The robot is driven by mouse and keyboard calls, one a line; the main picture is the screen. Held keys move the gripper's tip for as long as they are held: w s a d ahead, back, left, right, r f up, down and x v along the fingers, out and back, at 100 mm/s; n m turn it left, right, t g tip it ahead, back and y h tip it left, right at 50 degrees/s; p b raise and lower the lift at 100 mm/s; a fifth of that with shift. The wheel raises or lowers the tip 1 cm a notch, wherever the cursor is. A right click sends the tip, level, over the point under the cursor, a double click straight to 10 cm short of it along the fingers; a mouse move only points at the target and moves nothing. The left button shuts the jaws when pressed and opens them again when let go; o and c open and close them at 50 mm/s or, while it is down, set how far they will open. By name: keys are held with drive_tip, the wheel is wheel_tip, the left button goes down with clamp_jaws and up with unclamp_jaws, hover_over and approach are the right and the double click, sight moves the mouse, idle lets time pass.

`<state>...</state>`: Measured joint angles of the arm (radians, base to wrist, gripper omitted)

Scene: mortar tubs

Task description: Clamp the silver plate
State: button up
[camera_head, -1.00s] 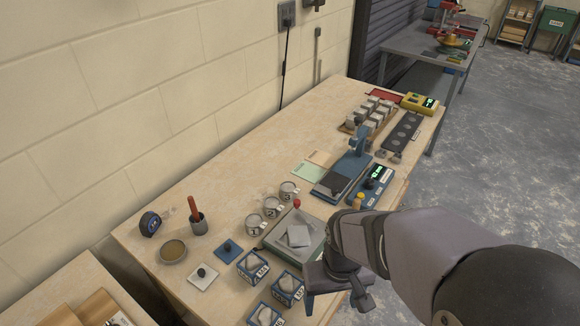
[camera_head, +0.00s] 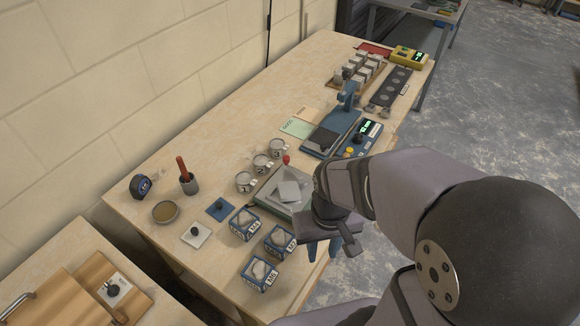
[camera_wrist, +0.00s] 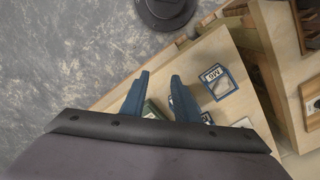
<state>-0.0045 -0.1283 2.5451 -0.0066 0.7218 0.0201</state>
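A pale silver square plate with a black knob (camera_head: 196,235) lies flat on the bench at the front left. Another pale plate with a black knob (camera_head: 113,290) lies on a wooden board at lower left. A bare grey square plate (camera_head: 289,191) rests on the green-edged device beside my gripper. I cannot tell from looks alone which is the silver plate. My gripper (camera_head: 330,248) hangs at the bench's front edge, right of these plates and apart from them. In the wrist view, its two blue fingers (camera_wrist: 160,78) are spread with nothing between the tips.
Blue-framed tubs (camera_head: 259,273) stand left of my gripper, with numbered cups (camera_head: 262,163) behind. A blue knobbed plate (camera_head: 220,209), a brown dish (camera_head: 166,212), a red-handled tool (camera_head: 187,178) and a tape measure (camera_head: 141,186) are near. Bare bench lies along the wall (camera_head: 225,120).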

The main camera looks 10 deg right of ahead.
drive_tip(key=w+m, duration=0.1)
drive_tip(key=w, duration=0.3)
drive_tip(key=w+a+r+m+t+b, duration=0.1)
drive_tip(key=w, duration=0.4)
drive_tip(key=w+a+r+m+h+b, duration=0.1)
drive_tip(key=w, duration=0.3)
drive_tip(key=shift+w+r, duration=0.1)
drive_tip(key=shift+w, duration=0.25)
clamp_jaws()
drive_tip(key=w+a+r+m+t+b, duration=0.1)
drive_tip(key=w+a+m, duration=0.1)
drive_tip(key=w, duration=0.4)
drive_tip(key=w+a+r+m+t+h+b, duration=0.1)
drive_tip(key=w+a+m, duration=0.1)
drive_tip(key=w, duration=0.4)
drive_tip(key=shift+w+a+r, duration=0.3)
drive_tip(key=shift+a+r, duration=0.1)
drive_tip(key=shift+a, duration=0.3)
